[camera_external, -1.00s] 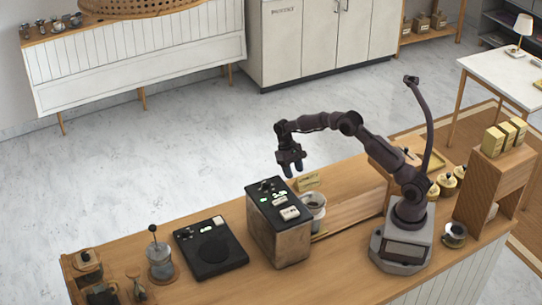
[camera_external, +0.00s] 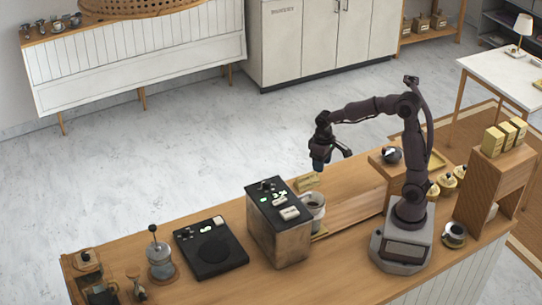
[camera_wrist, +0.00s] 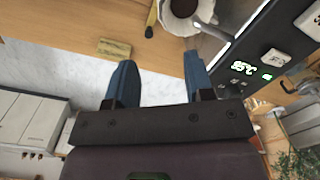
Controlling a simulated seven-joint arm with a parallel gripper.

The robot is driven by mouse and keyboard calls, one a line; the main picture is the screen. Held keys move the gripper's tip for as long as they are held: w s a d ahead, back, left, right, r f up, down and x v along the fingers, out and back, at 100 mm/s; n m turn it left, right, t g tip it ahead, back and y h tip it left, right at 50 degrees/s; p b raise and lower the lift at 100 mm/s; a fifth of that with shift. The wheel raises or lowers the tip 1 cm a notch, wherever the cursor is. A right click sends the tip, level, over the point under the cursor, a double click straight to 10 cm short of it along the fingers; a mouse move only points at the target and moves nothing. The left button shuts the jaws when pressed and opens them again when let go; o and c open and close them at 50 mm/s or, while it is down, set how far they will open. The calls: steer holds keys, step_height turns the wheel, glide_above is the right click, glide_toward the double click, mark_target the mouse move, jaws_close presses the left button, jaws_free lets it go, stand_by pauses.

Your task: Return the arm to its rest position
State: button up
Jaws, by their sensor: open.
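My gripper (camera_external: 330,162) hangs in the air above the wooden counter (camera_external: 345,268), up and to the right of the black-topped machine in the outside view. My arm is bent, with its elbow high over its base. In the wrist view the two blue fingers of my gripper (camera_wrist: 160,72) stand apart with nothing between them.
The machine (camera_external: 279,222) with lit green displays stands on the counter beside a white coffee cone (camera_external: 313,204), which holds something dark. A dark round vessel (camera_external: 392,154) sits on a raised wooden shelf near my arm.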

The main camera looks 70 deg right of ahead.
steer(key=s+a+r+n+t, duration=0.1)
steer(key=s+a+r+t, duration=0.2)
steer(key=s, duration=0.3)
steer(key=s+a+r+n+t, duration=0.1)
steer(key=s+a+r+t, duration=0.1)
steer(key=s+r, duration=0.3)
steer(key=s+a, duration=0.1)
steer(key=s, duration=0.1)
steer(key=shift+s+a+n+t, duration=0.3)
steer(key=shift+n+t, duration=0.1)
